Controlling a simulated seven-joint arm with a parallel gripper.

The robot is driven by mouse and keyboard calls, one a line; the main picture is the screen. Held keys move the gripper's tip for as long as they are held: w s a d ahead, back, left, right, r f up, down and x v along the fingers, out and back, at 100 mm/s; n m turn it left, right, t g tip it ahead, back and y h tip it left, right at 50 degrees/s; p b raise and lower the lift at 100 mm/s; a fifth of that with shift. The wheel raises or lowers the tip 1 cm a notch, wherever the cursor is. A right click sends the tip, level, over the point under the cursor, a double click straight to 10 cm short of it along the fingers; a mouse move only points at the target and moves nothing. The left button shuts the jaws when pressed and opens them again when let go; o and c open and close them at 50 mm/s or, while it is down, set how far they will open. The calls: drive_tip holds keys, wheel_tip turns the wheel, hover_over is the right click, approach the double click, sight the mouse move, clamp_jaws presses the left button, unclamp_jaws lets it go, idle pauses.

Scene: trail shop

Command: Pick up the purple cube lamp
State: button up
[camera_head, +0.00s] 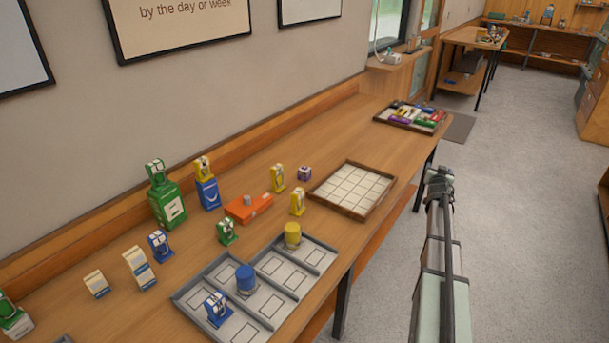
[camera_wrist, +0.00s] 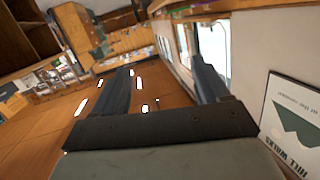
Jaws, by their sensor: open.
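The purple cube lamp (camera_head: 304,172) is a small purple block with a pale patch. It stands on the long wooden bench, just left of the grid tray's back corner. My gripper (camera_head: 440,176) is out over the aisle, right of the bench and well apart from the lamp. In the wrist view my gripper (camera_wrist: 158,68) shows two dark fingers spread apart with nothing held between them. I cannot make out the lamp in the wrist view.
The empty grid tray (camera_head: 352,188) lies between lamp and aisle. Yellow lamps (camera_head: 277,178) and an orange box (camera_head: 248,208) stand nearby on the left. A grey divided tray (camera_head: 258,286) is nearer. A tray of colourful items (camera_head: 411,117) is farther back.

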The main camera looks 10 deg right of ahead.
drive_tip(key=w+d+r+m, duration=0.2)
drive_tip(key=w+d+r, duration=0.15)
drive_tip(key=r, duration=0.55)
drive_tip(key=m+g+y, duration=1.1)
drive_tip(key=m+y, duration=0.1)
drive_tip(key=m, duration=0.5)
hover_over(305, 167)
drive_tip(key=s+d, duration=0.3)
wheel_tip(305, 167, down, 3)
drive_tip(key=x, duration=0.7)
drive_tip(key=shift+w+f, duration=0.15)
drive_tip(key=shift+f, duration=0.05)
drive_tip(key=shift+x, duration=2.6)
drive_tip(key=shift+w+a, duration=0.1)
drive_tip(key=shift+w, duration=0.1)
